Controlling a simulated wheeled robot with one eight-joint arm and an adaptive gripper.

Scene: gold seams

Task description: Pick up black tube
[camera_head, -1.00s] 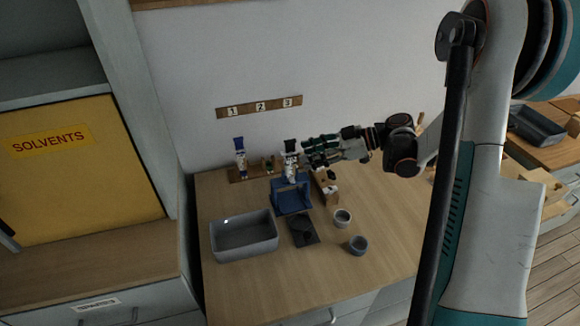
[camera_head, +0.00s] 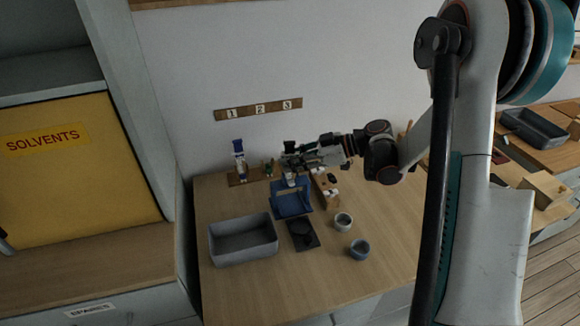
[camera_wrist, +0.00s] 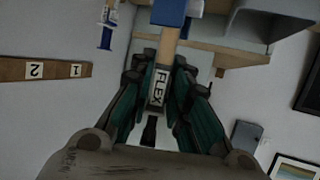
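The black tube, a pale tube with a black cap (camera_head: 289,146) and a FLEX label (camera_wrist: 160,88), stands at the back of the table. Its black cap also shows low in the wrist view. My gripper (camera_head: 293,160) is at the tube, reaching in from the right and covering much of its middle in the head view. In the wrist view the two dark and teal fingers (camera_wrist: 162,75) lie on either side of the label, very near it. I cannot tell whether they press on it.
A blue-capped tube (camera_head: 239,160) stands to the left. A blue stand (camera_head: 291,204) is in front of my gripper, with a grey bin (camera_head: 243,242) to its left. A black plate (camera_head: 303,240) and two small cups (camera_head: 343,221) (camera_head: 360,248) are nearer. The table's front is clear.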

